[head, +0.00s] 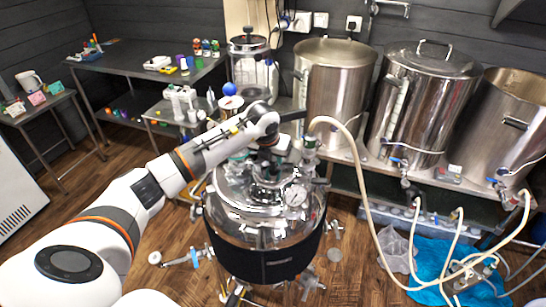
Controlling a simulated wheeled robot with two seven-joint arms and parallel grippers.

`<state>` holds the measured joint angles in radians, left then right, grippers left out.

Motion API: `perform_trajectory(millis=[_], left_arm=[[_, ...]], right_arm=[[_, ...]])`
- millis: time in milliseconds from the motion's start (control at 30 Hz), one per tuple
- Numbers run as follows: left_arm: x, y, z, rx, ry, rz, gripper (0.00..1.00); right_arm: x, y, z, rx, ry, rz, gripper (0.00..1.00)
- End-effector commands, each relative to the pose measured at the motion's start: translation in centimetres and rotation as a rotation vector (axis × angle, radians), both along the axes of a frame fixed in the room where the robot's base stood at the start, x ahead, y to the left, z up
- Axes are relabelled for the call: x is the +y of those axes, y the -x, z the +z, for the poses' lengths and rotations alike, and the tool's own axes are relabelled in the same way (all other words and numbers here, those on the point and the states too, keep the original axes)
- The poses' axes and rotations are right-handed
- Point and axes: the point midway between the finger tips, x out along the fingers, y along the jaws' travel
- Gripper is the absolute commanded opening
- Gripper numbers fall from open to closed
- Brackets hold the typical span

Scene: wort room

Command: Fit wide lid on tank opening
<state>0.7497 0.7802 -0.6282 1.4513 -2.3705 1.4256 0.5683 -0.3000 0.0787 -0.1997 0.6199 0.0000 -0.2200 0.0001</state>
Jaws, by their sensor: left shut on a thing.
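A steel tank with a black jacket (265,255) stands on the floor in the middle of the view. A wide, shiny steel lid (250,203) with a round gauge and several fittings lies over the tank's top. My left gripper (275,148) is above the lid, shut at the fittings near its top centre. The arm and fittings hide the exact grip and part of the lid's far side. I cannot tell whether the lid is fully seated on the opening.
Steel kettles (335,85) stand on a bench behind and to the right. A pale hose (358,170) loops down beside the tank. A metal table (130,62) with small items stands at the back left. A blue cloth (432,260) lies at the lower right.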

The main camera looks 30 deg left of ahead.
Motion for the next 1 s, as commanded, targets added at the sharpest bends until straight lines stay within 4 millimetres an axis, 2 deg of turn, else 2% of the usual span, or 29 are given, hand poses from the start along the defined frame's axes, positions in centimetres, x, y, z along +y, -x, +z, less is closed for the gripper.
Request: perform_trajectory(millis=[467,500,533,800,1000], left_arm=[[0.0,-0.1,-0.8,-0.003,0.000,0.000,0.00],[0.0,-0.1,-0.7,-0.003,0.000,0.000,0.35],[0.0,-0.1,-0.7,-0.003,0.000,0.000,0.37],[0.0,0.0,-0.8,0.001,0.000,0.000,0.37],[-0.1,0.5,0.7,0.000,-0.001,-0.001,0.37]], right_arm=[[0.1,0.0,-0.8,-0.001,-0.001,0.001,0.42],[0.1,-0.1,-0.7,-0.001,-0.001,0.001,0.42],[0.1,0.0,-0.7,-0.001,-0.001,0.001,0.42],[0.0,0.0,-0.6,-0.001,0.000,0.001,0.42],[0.0,-0.1,0.5,-0.001,0.000,0.001,0.42]])
